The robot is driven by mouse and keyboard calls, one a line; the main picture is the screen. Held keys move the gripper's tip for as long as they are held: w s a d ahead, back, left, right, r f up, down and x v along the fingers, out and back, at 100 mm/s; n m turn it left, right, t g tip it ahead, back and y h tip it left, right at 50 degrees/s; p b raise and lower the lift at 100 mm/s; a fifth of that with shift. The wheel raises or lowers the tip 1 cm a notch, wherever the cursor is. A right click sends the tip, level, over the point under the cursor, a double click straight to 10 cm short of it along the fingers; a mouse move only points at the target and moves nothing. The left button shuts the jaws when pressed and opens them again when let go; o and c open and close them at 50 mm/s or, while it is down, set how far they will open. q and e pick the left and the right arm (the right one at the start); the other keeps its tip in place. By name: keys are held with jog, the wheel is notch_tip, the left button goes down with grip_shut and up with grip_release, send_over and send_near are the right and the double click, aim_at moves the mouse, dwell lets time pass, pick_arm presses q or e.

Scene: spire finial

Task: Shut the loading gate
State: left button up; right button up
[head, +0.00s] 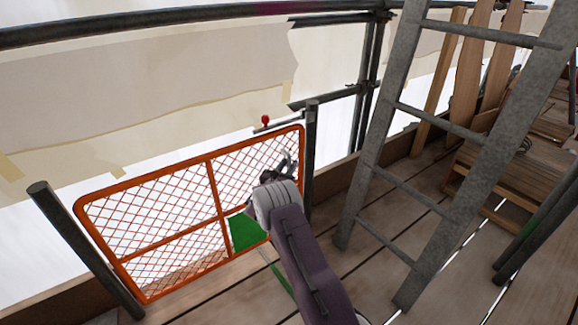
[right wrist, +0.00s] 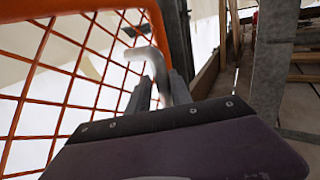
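The loading gate (head: 215,190), an orange frame with wire mesh, stands between a dark left post (head: 85,250) and a dark right post (head: 311,140). Its right edge is close to the right post; I cannot tell whether they touch. A grey hooked handle (head: 288,160) is on its right part; it also shows in the right wrist view (right wrist: 148,54). My right gripper (head: 268,178) is at this handle, and its fingers (right wrist: 160,92) sit on both sides of the handle's shaft. A red-knobbed bar (head: 265,120) is near the right post's top. My left gripper is out of view.
A grey ladder (head: 385,130) leans to the right of the gate. Planks (head: 467,75) and wooden steps (head: 520,160) stand farther right. A green panel (head: 245,231) shows at the gate's lower right. Bare deck boards (head: 365,225) lie between gate and ladder.

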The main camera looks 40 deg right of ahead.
jog(key=p+v, duration=0.5)
jog(key=v, duration=0.4)
jog(key=shift+a, duration=0.1)
